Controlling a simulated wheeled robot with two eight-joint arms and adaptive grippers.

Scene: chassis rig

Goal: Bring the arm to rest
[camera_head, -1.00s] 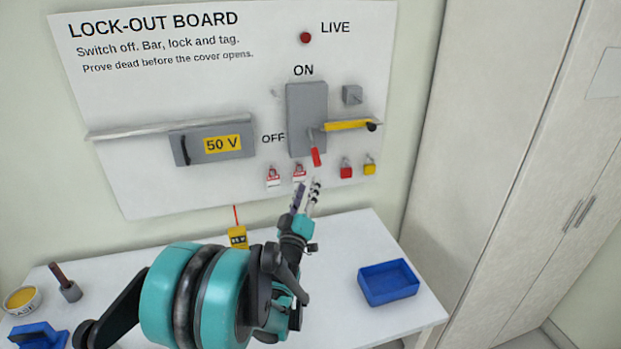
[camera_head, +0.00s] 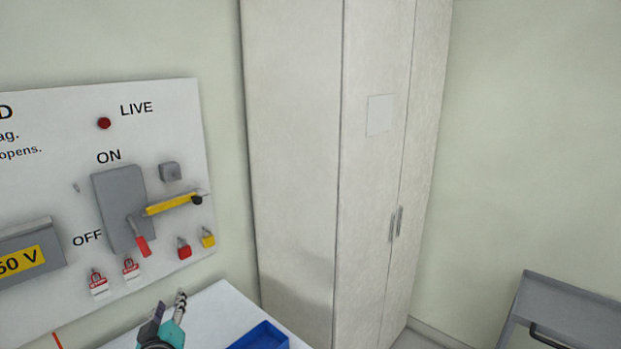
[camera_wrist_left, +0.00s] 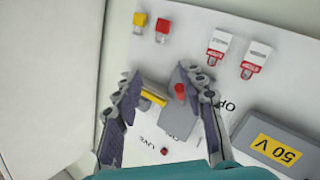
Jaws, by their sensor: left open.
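My left gripper (camera_head: 170,312) shows at the bottom of the head view, in front of the lock-out board (camera_head: 180,98). It is open and empty. In the left wrist view its two fingers (camera_wrist_left: 160,90) stand apart, with the board beyond them. The grey switch box (camera_head: 112,190) carries a red-tipped lever (camera_head: 143,246), which points down. A yellow bar (camera_head: 170,204) sticks out to the right of the switch. The red LIVE lamp (camera_head: 104,123) is above. My right gripper is not in view.
Two red-and-white tags (camera_head: 130,268), a red padlock (camera_head: 184,248) and a yellow padlock (camera_head: 208,237) hang low on the board. A blue tray (camera_head: 260,337) sits on the white table (camera_head: 222,300). A tall cabinet (camera_head: 300,180) stands right of it, and a grey cart (camera_head: 570,305) is at far right.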

